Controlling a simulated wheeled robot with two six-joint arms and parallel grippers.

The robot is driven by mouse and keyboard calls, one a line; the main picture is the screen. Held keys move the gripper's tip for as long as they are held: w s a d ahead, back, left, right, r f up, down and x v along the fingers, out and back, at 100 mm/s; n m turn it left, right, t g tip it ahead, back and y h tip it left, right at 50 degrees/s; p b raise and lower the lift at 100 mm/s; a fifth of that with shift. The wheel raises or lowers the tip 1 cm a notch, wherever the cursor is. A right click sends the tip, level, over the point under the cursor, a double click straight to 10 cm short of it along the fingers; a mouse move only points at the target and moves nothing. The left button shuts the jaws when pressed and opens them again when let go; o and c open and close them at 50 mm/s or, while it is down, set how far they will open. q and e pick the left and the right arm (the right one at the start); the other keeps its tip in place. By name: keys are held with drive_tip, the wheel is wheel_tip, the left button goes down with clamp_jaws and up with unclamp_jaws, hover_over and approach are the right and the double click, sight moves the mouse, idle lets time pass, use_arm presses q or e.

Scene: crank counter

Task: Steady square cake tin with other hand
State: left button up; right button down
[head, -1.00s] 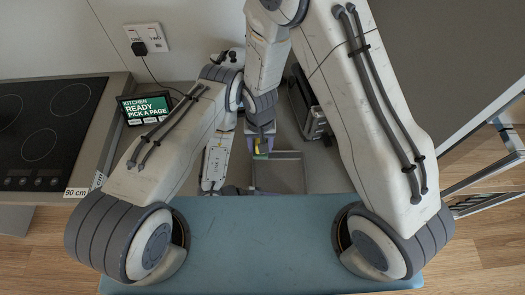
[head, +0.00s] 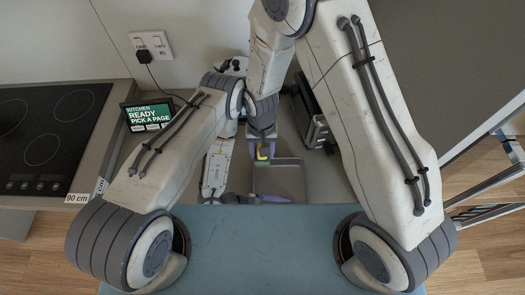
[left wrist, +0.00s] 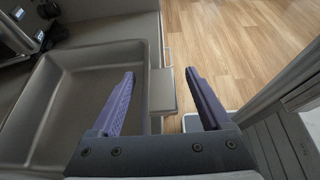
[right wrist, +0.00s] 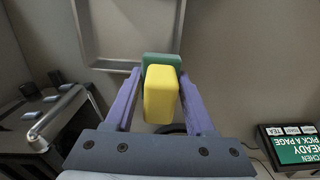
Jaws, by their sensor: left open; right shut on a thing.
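The square cake tin (head: 290,180) is grey and shallow, on the counter; its inside also shows in the left wrist view (left wrist: 75,100) and part of it at the top of the right wrist view (right wrist: 128,20). My left gripper (left wrist: 163,85) is open and empty at the tin's side, with one finger over the tin and the other outside its rim. In the head view it is at the tin's near edge (head: 270,199). My right gripper (right wrist: 160,95) is shut on a yellow and green sponge (right wrist: 160,98), by the tin's far-left part in the head view. Contact with the tin cannot be told.
A small screen (head: 150,115) stands at the left beside the black hob (head: 45,140). A grey metal appliance (head: 312,110) stands to the right behind the tin. The counter's front edge drops to a wooden floor (left wrist: 230,40). My arms cover much of the head view.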

use_arm(q)
drive_tip(key=v, duration=0.8)
idle(0.5)
